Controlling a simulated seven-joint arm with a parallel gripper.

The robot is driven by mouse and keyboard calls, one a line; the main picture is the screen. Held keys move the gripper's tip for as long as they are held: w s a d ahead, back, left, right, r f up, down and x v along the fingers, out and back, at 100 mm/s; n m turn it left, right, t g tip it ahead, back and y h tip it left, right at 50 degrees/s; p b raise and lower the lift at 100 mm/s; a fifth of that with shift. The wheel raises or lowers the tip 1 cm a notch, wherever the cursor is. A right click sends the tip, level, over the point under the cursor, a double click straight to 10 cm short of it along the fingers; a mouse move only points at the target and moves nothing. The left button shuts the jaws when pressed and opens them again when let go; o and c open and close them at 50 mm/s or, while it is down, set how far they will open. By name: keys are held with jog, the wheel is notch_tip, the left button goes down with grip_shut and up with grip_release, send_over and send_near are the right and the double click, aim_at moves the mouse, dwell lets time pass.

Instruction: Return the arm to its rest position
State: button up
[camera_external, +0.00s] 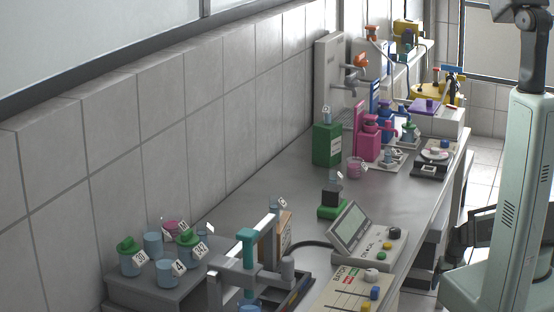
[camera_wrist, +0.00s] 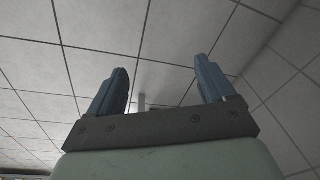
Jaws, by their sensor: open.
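My gripper (camera_wrist: 161,64) shows in the wrist view with its two blue-grey fingers wide apart. Nothing is held between them. Behind the fingers are only large grey tiles (camera_wrist: 110,25) and a small pale upright shape that I cannot identify. In the external view, pale green links of my arm stand upright at the right edge, off the bench's right side. I cannot make out the fingers clearly there.
The long grey bench (camera_external: 262,190) carries lidded blue jars (camera_external: 130,262) at front left, a control box with a screen (camera_external: 352,226), a green box (camera_external: 327,145) and a pink device (camera_external: 366,143). A tiled wall (camera_external: 140,130) runs along its left. The bench middle is partly clear.

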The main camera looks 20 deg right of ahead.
jog(key=s+a+f+n+g, duration=0.1)
jog(key=s+a, duration=0.4)
jog(key=s, duration=0.6)
jog(key=s+a+f+n+g, duration=0.1)
jog(key=s+a+g, duration=0.3)
jog(key=s, duration=0.7)
jog(key=s+a+f+n+g, duration=0.1)
jog(key=s+a+f+g, duration=0.1)
jog(key=s+a, duration=0.5)
jog(key=s+g, duration=0.1)
jog(key=s, duration=0.4)
jog(key=shift+a+n, duration=0.2)
jog(key=shift+n, duration=0.1)
jog(key=shift+f, duration=0.1)
